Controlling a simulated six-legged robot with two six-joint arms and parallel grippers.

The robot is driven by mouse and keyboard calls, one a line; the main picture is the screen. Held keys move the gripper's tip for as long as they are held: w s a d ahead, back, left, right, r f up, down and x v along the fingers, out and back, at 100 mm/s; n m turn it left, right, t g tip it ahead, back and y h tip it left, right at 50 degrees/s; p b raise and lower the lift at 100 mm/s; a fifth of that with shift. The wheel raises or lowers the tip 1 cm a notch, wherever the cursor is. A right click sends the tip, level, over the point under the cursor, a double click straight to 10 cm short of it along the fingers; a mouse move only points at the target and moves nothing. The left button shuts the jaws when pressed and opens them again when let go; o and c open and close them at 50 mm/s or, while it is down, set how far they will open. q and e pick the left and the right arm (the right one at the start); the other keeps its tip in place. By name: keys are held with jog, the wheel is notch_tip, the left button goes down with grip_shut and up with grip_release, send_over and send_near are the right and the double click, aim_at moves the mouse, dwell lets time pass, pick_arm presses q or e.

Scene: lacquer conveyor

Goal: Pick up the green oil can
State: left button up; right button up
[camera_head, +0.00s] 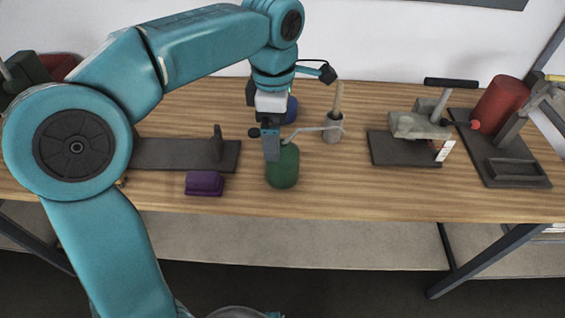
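The green oil can (283,170) stands upright on the wooden table, near its front edge and around the middle of the picture. Its thin pale spout reaches up and to the right. My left arm comes in from the left and bends down over the table. My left gripper (271,155) points down at the upper left of the can and overlaps its top in the picture. I cannot tell whether its fingers are open or shut, or whether they touch the can. My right gripper does not show.
A purple block (204,183) lies left of the can. A dark plate with an upright (190,154) is behind it. A grey cup with a wooden handle (333,127) and a blue thing (291,110) stand behind the can. A grey clamp device (420,124) and a red cylinder (499,102) are at right.

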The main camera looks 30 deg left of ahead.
pick_arm(q)
jog(key=f, duration=0.3)
jog(key=shift+s+f, duration=0.2)
jog(key=shift+f, duration=0.15)
jog(key=shift+w+f, duration=0.1)
jog(key=shift+c, duration=0.3)
jog(key=c, duration=1.5)
